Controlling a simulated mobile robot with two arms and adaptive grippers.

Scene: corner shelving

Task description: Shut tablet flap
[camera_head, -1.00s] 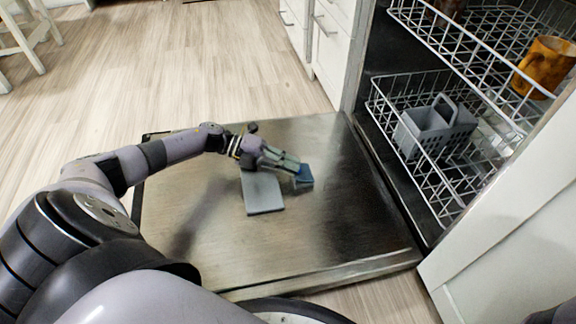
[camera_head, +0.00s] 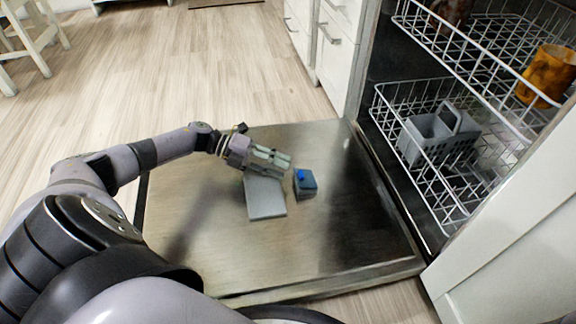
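The dishwasher door (camera_head: 345,240) lies folded down flat. On it are a flat light-grey panel (camera_head: 266,200) and, just right of it, a small blue-grey block-like part (camera_head: 307,186) with a bright blue spot on its top left. I cannot tell which of these is the tablet flap, or whether it stands open. My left gripper (camera_head: 287,161) is over the far end of the grey panel, up and left of the blue-grey part and apart from it. Its fingers lie close together with nothing seen between them; any gap is too small to tell. My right gripper is out of view.
The lower rack (camera_head: 385,100) holds a grey cutlery basket (camera_head: 428,147). The upper rack (camera_head: 437,50) holds an orange mug (camera_head: 548,72). The near part of the door is clear.

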